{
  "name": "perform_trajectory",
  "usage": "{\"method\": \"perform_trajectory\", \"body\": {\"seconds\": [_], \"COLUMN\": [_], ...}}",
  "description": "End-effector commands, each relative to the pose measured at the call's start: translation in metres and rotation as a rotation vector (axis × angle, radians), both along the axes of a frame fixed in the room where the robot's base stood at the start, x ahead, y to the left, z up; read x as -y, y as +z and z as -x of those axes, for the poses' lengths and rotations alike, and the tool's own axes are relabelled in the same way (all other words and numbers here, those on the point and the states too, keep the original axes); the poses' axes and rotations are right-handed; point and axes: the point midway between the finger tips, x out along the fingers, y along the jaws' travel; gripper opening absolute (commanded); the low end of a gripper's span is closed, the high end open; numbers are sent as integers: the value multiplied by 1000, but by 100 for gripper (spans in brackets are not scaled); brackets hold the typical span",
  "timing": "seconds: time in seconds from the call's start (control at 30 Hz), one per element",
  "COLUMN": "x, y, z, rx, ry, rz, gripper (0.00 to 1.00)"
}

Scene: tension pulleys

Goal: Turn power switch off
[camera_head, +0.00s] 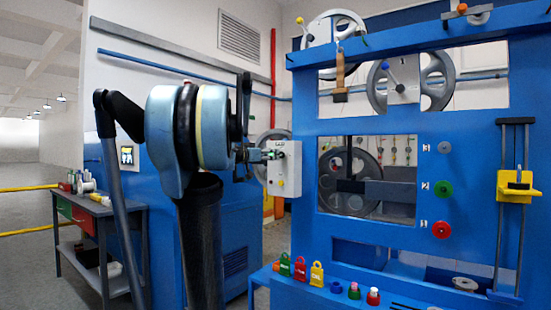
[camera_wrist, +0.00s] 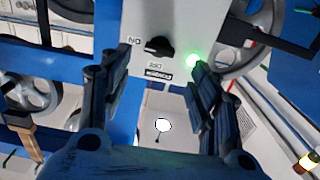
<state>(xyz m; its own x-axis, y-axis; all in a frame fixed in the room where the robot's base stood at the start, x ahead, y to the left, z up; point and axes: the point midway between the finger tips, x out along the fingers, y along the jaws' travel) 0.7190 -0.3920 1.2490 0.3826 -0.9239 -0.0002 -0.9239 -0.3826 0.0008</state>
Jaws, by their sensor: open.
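The power switch is a black rotary knob (camera_wrist: 159,46) on a light grey control box (camera_wrist: 205,22), with upside-down labels beside and below it in the wrist view. A green lamp (camera_wrist: 194,61) on the box glows. In the head view the box (camera_head: 290,170) is mounted at the left edge of the blue machine. My gripper (camera_wrist: 160,75) is open, with its dark fingers apart on either side of the knob in the picture. I cannot tell whether either finger touches it. In the head view my gripper (camera_head: 262,155) is at the box's left side, partly hidden by my arm.
The blue machine frame (camera_head: 400,126) with pulleys (camera_head: 348,180) stands to the right. Coloured padlocks (camera_head: 300,268) sit on its front ledge. A small workbench (camera_head: 95,207) is at the left. Open floor (camera_head: 30,265) shows at the far left.

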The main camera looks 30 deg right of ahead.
Motion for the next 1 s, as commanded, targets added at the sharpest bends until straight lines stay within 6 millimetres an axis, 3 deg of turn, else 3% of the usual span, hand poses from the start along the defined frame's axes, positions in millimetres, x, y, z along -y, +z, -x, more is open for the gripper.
{"method": "perform_trajectory", "body": {"seconds": [0.2, 0.4, 0.6, 0.9, 1.0], "x": [35, 58, 68, 69, 69], "y": [0, 0, 0, 0, 0], "z": [-14, -24, -28, -29, -28], "rx": [0, 0, 0, 0, 0], "ry": [-3, -1, -1, 0, 0], "rz": [0, 0, 0, 0, 0], "gripper": [57, 57, 57, 57, 36]}}
